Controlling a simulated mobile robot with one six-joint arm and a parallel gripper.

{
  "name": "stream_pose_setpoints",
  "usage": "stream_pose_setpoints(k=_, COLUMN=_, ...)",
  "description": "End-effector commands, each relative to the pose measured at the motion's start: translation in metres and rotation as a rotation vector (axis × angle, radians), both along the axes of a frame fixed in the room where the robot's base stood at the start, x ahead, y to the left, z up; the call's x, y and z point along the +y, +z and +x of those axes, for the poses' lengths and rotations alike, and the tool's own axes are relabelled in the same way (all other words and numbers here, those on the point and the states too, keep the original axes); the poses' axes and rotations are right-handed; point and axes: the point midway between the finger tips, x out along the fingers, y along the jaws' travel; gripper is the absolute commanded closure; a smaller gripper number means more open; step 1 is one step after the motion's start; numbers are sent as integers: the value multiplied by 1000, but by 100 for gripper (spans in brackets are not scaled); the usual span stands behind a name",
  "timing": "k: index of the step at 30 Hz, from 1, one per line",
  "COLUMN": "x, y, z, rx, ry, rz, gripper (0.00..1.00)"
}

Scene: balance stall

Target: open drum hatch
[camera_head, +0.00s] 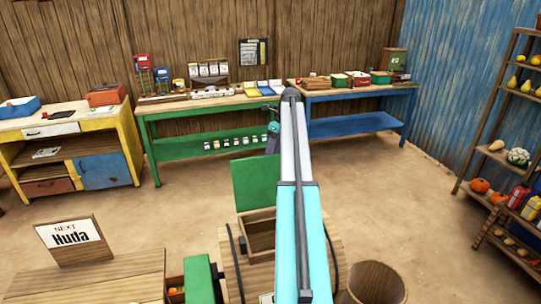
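A wooden drum (246,273) with dark hoops is at the bottom centre, partly hidden behind my teal and white arm. A square wooden opening (259,232) shows on its top. A green panel (258,183), seemingly the hatch lid, stands upright at the far edge of this opening. My gripper (272,147) is small and dark at the far end of the arm, above and beyond the green panel in the picture. It looks apart from the panel. Its fingers are too small to tell whether they are open or shut.
A green box (200,279) and a wooden counter with a "Huda" sign (71,239) are left of the drum. A round wooden tub (376,284) is to the right. Green and blue workbenches (360,92) line the back wall. Bare floor lies between.

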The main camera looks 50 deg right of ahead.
Motion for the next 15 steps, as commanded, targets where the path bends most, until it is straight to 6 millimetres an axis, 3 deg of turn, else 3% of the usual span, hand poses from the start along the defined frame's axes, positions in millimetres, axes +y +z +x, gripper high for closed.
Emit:
stream_pose_setpoints(k=1, x=-4, y=-27, z=-3, rx=17, ry=-1, rz=-16, gripper=56)
stream_pose_setpoints(k=15, x=1, y=-27, z=-1, rx=18, ry=5, rz=-16, gripper=56)
